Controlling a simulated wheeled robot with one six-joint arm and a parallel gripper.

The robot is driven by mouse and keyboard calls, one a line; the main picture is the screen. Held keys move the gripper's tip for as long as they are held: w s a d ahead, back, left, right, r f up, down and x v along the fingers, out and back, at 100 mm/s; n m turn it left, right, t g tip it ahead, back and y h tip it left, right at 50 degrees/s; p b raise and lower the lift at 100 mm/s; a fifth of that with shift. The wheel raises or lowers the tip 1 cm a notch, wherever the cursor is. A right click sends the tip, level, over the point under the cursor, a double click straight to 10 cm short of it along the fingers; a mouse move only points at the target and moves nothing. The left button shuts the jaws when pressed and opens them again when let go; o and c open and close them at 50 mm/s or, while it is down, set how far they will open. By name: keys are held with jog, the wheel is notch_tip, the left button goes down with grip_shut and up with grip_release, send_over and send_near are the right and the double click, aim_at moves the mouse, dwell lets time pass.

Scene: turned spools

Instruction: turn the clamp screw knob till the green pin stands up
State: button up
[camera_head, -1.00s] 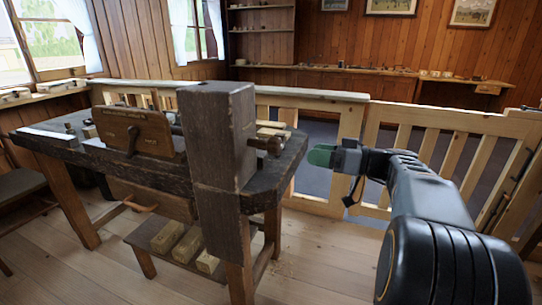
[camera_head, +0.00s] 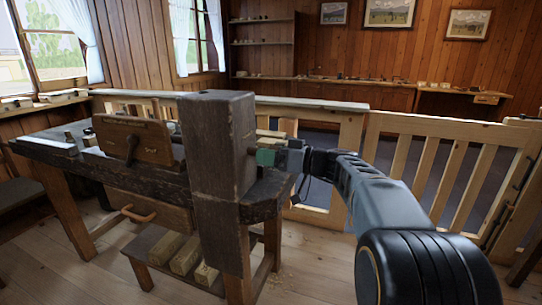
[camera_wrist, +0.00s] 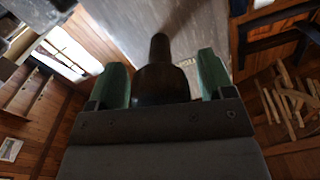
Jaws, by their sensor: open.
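The dark wooden knob (camera_wrist: 160,82) lies between the two green fingertips in the wrist view, with a narrower shaft running on from it. My gripper (camera_wrist: 163,82) is open around the knob, with a gap showing on each side. In the head view my gripper (camera_head: 266,157) is at the right side of the thick dark post (camera_head: 217,145) and hides most of the knob. I cannot make out a green pin in either view.
The dark workbench (camera_head: 85,165) extends left of the post, with a wooden board (camera_head: 133,138) upright on it. A low shelf (camera_head: 150,255) with several wood blocks is below. A wooden railing (camera_head: 440,150) stands behind my arm. The floor at the right front is clear.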

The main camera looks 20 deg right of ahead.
jog(key=shift+c, duration=0.3)
jog(key=c, duration=0.9)
jog(key=shift+o, duration=0.2)
